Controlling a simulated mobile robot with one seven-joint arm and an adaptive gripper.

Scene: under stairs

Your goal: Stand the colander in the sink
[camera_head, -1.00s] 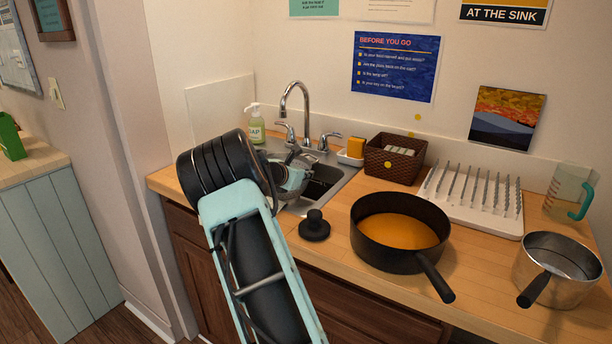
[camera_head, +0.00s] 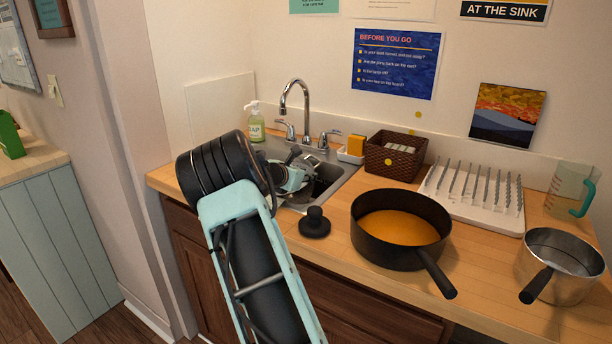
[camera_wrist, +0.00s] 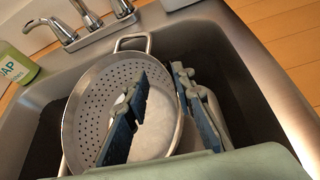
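The metal colander (camera_wrist: 88,105) is inside the sink (camera_head: 341,187), its perforated bowl and one loop handle showing in the wrist view. Its rim looks tilted there, and I cannot tell whether its base sits flat on the basin floor. My gripper (camera_wrist: 161,72) is down at the sink with its two fingers spread apart. One finger is over the colander's bowl and the other is just outside its right rim, with a gap between them. In the head view my arm hides much of the colander.
The faucet (camera_head: 297,95) and soap bottle (camera_head: 256,125) stand behind the sink. A black stopper-like object (camera_head: 315,222), a pan of orange soup (camera_head: 395,262), a steel pot (camera_head: 560,280), a wicker basket (camera_head: 390,165) and a white drying rack (camera_head: 475,212) crowd the counter to the right.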

